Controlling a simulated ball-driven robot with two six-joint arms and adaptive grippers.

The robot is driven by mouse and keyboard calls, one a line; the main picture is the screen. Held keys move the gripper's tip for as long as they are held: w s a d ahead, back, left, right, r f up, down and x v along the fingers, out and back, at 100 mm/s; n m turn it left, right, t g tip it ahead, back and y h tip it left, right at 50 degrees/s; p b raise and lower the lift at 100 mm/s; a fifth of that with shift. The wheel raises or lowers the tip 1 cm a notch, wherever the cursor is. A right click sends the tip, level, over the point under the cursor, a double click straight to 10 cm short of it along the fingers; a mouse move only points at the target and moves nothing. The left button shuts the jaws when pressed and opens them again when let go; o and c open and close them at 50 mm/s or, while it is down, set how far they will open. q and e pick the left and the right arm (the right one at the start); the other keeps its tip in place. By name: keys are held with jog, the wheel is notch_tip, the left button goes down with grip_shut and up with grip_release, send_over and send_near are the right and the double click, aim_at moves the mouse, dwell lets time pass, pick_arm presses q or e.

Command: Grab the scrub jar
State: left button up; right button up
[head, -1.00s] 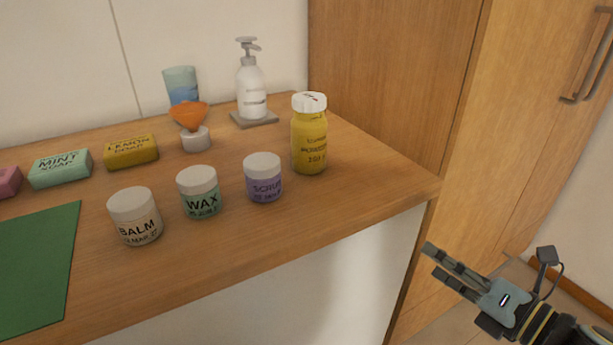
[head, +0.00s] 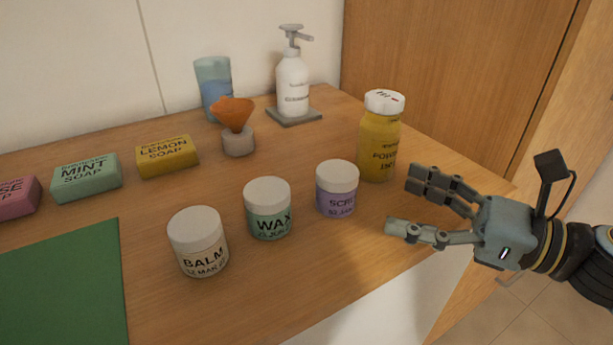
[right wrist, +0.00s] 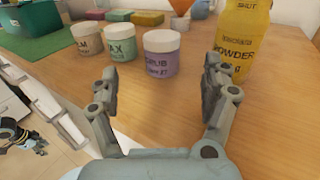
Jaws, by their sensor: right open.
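The scrub jar (head: 337,198) is a small purple jar with a white lid. It stands upright on the wooden top, between the wax jar and the yellow powder bottle. My left gripper is not in the head view.
The wax jar (head: 267,215) and balm jar (head: 198,250) stand left of the scrub jar. The yellow powder bottle (head: 377,150) stands close behind right. A pump bottle (head: 292,85), orange brush (head: 233,112), soaps and a green mat (head: 65,285) are farther off.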

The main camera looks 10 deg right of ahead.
aim_at(357, 182)
jog(key=x, duration=0.3)
jog(key=shift+r+p, duration=0.2)
jog(key=shift+p, duration=0.1)
jog(key=shift+x, duration=0.95)
jog(key=shift+w+a+f+p, duration=0.1)
jog(key=shift+w+a+p, duration=0.1)
jog(key=shift+w+p, duration=0.1)
jog(key=p+x, duration=0.1)
jog(key=x, duration=0.3)
jog(key=shift+w+a, duration=0.2)
jog(key=shift+w, duration=0.05)
jog(key=shift+w+a, duration=0.1)
jog(key=shift+a, duration=0.05)
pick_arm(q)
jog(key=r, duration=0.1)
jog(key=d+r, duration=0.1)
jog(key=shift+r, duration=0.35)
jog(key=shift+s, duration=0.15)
pick_arm(e)
jog(key=c, duration=1.3)
